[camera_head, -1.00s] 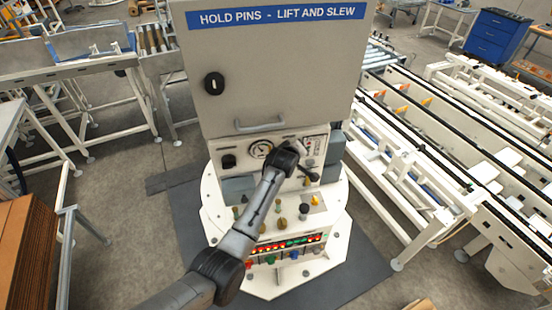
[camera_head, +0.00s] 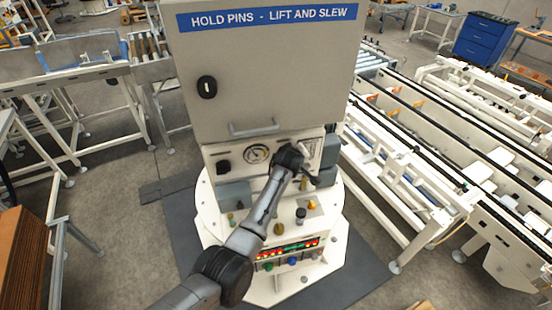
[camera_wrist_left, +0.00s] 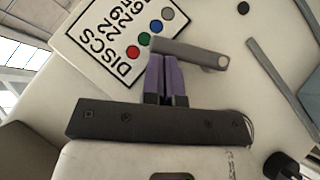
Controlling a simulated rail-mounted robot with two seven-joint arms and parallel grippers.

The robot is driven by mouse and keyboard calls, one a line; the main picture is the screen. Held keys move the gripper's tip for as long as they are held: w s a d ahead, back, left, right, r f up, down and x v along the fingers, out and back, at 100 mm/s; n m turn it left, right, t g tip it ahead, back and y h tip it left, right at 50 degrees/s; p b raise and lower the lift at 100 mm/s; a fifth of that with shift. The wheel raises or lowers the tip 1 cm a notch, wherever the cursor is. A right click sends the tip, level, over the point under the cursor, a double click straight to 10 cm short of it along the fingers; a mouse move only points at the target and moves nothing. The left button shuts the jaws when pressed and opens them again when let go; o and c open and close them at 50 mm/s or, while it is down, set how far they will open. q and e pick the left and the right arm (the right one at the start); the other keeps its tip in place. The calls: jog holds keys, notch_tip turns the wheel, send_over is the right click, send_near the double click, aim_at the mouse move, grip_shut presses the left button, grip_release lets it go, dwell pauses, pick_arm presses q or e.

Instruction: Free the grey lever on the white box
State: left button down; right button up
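The grey lever (camera_wrist_left: 195,53) is a flat bar with a rounded, holed end at its right, lying across a white surface (camera_wrist_left: 225,22) in the left wrist view. My left gripper (camera_wrist_left: 162,60) has two purple fingers close together, their tips right at the lever's left part. I cannot tell whether they touch it, and nothing shows between them. In the head view my left arm reaches to the white control panel (camera_head: 238,150) and its wrist covers part of it. The lever cannot be made out there. My right gripper is not in view.
A label with coloured dots (camera_wrist_left: 120,40) lies beside the lever. A dark bar (camera_wrist_left: 280,85) stands to the right. In the head view, knobs (camera_head: 301,214) and lit buttons (camera_head: 290,247) sit below the wrist, under a big cabinet (camera_head: 265,75). Conveyors (camera_head: 410,190) run at the right.

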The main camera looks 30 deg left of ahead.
pick_arm(q)
jog(key=s+r+p, duration=0.3)
jog(key=s+r, duration=0.6)
jog(key=shift+d+r, duration=0.15)
jog(key=shift+r, duration=0.15)
dwell(0.6)
dwell(0.4)
